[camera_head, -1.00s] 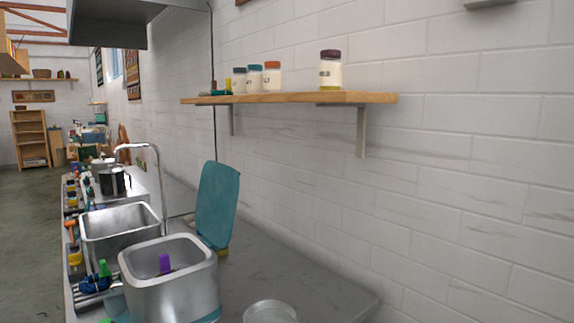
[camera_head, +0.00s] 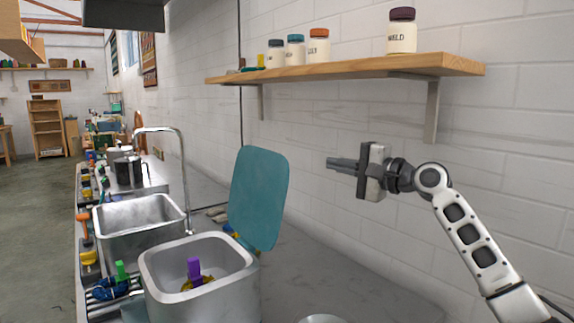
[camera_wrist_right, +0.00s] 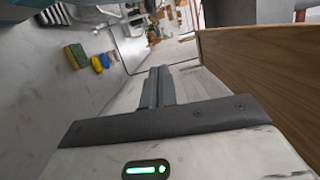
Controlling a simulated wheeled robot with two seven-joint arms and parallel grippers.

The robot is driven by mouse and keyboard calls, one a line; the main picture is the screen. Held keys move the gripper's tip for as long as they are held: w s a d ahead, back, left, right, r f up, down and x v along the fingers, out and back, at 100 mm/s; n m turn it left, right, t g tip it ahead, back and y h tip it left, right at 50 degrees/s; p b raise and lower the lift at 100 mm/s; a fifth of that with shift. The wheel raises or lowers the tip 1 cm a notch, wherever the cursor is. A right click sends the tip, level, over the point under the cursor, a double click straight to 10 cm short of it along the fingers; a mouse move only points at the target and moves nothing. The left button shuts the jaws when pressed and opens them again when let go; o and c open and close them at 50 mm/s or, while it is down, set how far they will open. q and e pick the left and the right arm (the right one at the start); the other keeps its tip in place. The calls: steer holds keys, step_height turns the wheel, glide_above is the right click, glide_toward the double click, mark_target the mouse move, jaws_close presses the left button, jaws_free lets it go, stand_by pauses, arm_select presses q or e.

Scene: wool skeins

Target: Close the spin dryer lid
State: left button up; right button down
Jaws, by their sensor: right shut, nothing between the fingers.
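The spin dryer (camera_head: 205,297) is a silver square tub on the counter in the head view. Its teal lid (camera_head: 258,198) stands open, raised upright at the tub's back right edge. A purple item (camera_head: 194,270) and something yellow show inside the tub. My right gripper (camera_head: 331,163) is shut and empty, held in the air to the right of the lid and below the shelf, pointing left. In the right wrist view its fingers (camera_wrist_right: 158,87) are together with nothing between them. My left gripper is not in view.
A wooden shelf (camera_head: 345,70) with several jars runs along the wall above my right gripper. Its edge fills the right of the wrist view. A sink (camera_head: 137,228) with a tall tap (camera_head: 184,165) lies beyond the tub. The counter right of the tub is mostly clear.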

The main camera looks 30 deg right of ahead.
steer(key=w+a+p, duration=0.3)
steer(key=w+a, duration=0.3)
steer(key=w, duration=0.1)
steer(key=shift+w+a+r, duration=0.15)
steer(key=shift+w+a, duration=0.05)
steer(key=shift+a, duration=0.1)
